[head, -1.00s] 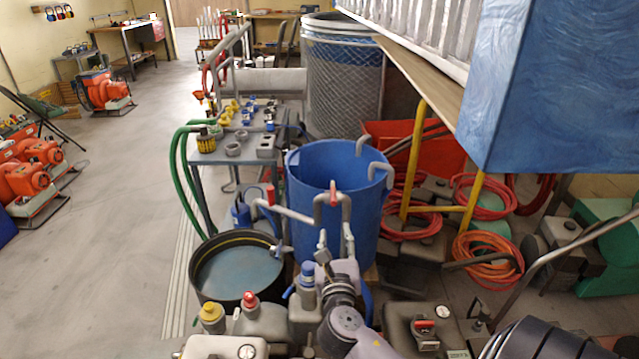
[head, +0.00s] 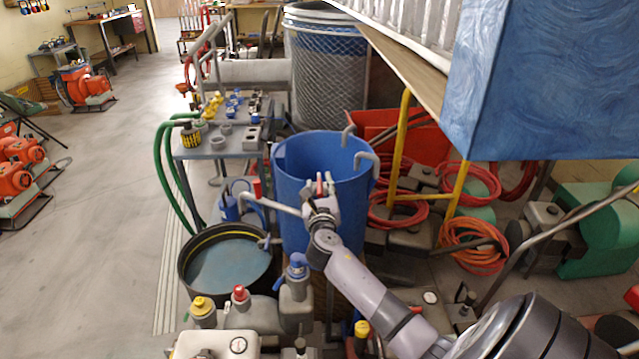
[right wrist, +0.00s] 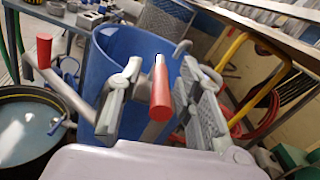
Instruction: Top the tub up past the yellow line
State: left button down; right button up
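The black tub (head: 254,291) stands on the floor at the left of the blue barrel (head: 322,200). A yellow line (head: 224,231) runs around its inner wall near the rim, and the bluish water (head: 226,266) lies below it. My right gripper (head: 320,186) is at the barrel's front. In the right wrist view its open fingers (right wrist: 157,98) stand either side of a red lever (right wrist: 160,88); contact is unclear. My left gripper is not in view.
Several grey jugs with coloured caps (head: 240,313) stand in front of the tub. A metal table (head: 205,151) with fittings is behind it. A blue box (head: 555,85) overhangs at the right, above red and orange hoses (head: 472,245).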

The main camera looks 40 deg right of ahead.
jog(key=shift+x, duration=0.85)
jog(key=shift+c, duration=0.2)
grip_shut()
